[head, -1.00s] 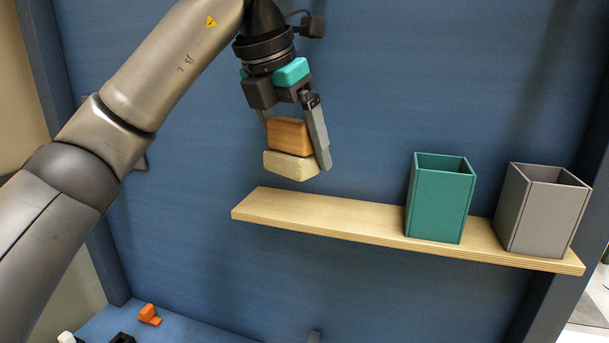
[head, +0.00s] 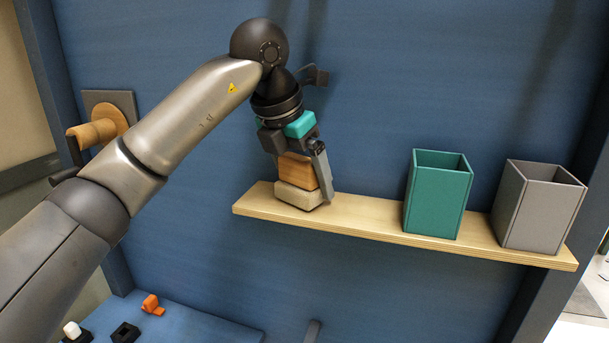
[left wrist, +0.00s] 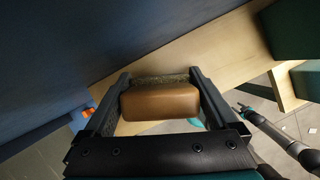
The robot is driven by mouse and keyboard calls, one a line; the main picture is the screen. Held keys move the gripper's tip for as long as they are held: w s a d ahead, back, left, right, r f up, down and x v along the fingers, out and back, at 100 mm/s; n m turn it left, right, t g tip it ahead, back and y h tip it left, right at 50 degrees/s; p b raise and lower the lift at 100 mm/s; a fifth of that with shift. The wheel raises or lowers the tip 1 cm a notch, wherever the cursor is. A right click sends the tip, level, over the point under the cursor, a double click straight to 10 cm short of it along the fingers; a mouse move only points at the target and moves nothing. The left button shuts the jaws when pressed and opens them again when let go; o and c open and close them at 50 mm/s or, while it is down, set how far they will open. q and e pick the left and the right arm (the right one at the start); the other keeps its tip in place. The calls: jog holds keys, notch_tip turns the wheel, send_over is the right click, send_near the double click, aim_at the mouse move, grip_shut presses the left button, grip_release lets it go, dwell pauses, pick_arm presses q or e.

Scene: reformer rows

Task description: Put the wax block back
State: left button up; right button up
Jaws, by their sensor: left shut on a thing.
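The wax block (head: 297,196) has a brown upper part over a pale cream lower part. My left gripper (head: 303,188) is shut on its brown part, with a finger on each side. The block is upright at the left end of the plywood shelf (head: 370,217); its underside appears to touch the shelf top. In the left wrist view the brown part (left wrist: 160,102) is between the fingers (left wrist: 160,78), with the shelf (left wrist: 215,58) beyond it. A grey arm at the right of that view seems to be my right one; its gripper is too small to read.
A teal open box (head: 437,203) and a grey open box (head: 538,212) stand at the shelf's right side. The shelf between the block and teal box is bare. A blue panel (head: 400,80) rises behind. A wooden peg (head: 97,132) sticks out at left. Small orange part (head: 152,304) lies below.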

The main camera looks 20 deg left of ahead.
pick_arm(q)
jog(key=shift+f, duration=0.1)
jog(key=shift+f, duration=0.15)
jog(key=o, duration=0.8)
jog(key=shift+o, duration=0.2)
jog(key=shift+r, duration=0.3)
jog(key=v, duration=1.2)
